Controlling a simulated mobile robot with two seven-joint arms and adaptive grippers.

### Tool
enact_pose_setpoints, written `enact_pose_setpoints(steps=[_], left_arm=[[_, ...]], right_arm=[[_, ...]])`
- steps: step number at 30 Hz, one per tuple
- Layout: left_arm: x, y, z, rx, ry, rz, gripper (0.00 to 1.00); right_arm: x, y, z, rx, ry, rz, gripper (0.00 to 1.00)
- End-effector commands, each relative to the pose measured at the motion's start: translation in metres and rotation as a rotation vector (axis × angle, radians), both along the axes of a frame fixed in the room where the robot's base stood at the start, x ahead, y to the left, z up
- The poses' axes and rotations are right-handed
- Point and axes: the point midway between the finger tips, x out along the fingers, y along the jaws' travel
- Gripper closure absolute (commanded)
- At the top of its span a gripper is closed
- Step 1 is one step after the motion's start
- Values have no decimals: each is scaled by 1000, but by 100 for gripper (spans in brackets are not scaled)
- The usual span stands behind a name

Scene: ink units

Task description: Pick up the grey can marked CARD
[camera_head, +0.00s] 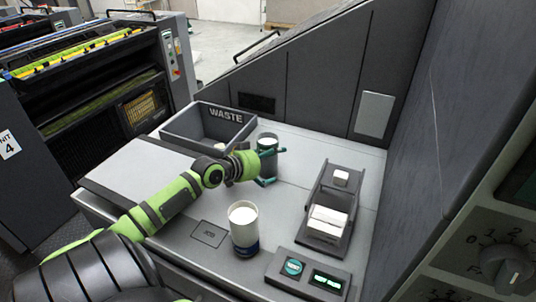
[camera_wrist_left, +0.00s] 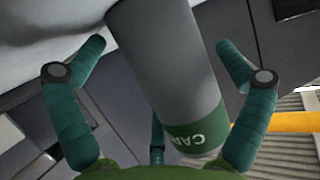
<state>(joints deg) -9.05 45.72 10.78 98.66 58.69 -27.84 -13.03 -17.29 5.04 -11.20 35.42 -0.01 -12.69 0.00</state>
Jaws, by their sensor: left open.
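The grey can (camera_head: 267,160) stands on the grey worktop beside the waste bin. In the left wrist view the can (camera_wrist_left: 165,65) is close up, with a green band lettered "CA…"; the rest of the word is hidden. My left gripper (camera_head: 271,152) is at the can. In the left wrist view its green fingers (camera_wrist_left: 160,75) are spread apart on both sides of the can, with gaps visible between the fingers and the can. My right gripper is in neither view.
The grey WASTE bin (camera_head: 190,146) stands left of the can. A white can with a blue base (camera_head: 244,238) stands nearer, below my left arm. A dark holder with white blocks (camera_head: 325,228) is to the right. A button panel (camera_head: 306,277) is in front.

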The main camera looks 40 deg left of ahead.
Motion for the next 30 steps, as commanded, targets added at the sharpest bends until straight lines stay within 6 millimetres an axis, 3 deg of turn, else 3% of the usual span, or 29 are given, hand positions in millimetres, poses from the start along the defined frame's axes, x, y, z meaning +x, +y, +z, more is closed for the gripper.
enact_pose_setpoints(steps=[10,14,25,30], left_arm=[[6,-1,-2,1,0,0,0],[6,-1,-2,1,0,0,52],[6,0,1,3,-2,-1,54],[6,-1,24,5,-5,-2,54]], right_arm=[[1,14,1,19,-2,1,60],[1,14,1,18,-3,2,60],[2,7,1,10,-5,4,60],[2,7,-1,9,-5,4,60]])
